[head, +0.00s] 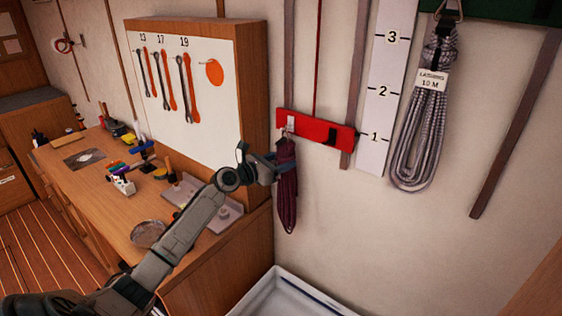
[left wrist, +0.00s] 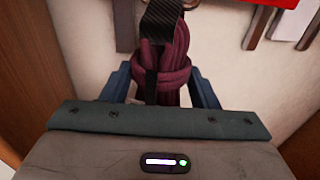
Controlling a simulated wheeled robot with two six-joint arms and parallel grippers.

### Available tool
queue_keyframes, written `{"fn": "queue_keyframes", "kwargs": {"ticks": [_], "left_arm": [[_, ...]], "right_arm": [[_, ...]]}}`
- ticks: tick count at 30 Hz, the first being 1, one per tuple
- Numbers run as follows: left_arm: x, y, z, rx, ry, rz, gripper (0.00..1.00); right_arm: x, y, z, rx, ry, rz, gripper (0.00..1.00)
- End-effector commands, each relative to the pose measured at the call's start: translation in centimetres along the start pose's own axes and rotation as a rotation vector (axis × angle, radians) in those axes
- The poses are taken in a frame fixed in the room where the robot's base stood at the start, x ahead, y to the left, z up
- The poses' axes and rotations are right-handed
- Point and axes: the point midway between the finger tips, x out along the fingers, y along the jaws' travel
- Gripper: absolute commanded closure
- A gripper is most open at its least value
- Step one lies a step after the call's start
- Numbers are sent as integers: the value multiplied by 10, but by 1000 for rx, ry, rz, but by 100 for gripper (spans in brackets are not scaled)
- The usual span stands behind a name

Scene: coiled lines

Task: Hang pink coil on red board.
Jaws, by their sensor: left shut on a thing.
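The dark pink coil (head: 287,205) hangs upright against the wall, just below the left end of the red board (head: 318,130). Its top meets a small pale metal piece on the board's left end; I cannot tell whether it is hooked there. My left gripper (head: 284,165) is shut around the upper part of the coil. In the left wrist view the coil (left wrist: 170,50) with its black strap (left wrist: 160,22) sits between the blue fingers of the left gripper (left wrist: 160,82). A corner of the red board (left wrist: 278,3) shows at top right. My right gripper is not in view.
A wooden tool cabinet (head: 255,90) stands close left of the coil, above a cluttered workbench (head: 110,215). A grey rope coil (head: 418,135) hangs at right, past a numbered white strip (head: 372,150). A white tray (head: 270,290) lies below.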

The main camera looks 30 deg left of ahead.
Motion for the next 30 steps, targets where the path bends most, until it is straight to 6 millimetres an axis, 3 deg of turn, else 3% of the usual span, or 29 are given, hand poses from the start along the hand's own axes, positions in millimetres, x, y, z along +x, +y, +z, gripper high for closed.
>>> {"fn": "queue_keyframes", "kwargs": {"ticks": [1,4,16,30], "left_arm": [[0,0,2,0,-2,1,40],[0,0,1,0,-2,0,20],[-6,1,-2,2,2,1,20],[-77,1,-3,6,5,0,20]], "right_arm": [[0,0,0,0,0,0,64],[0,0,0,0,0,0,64],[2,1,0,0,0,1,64],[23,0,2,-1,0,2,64]]}}
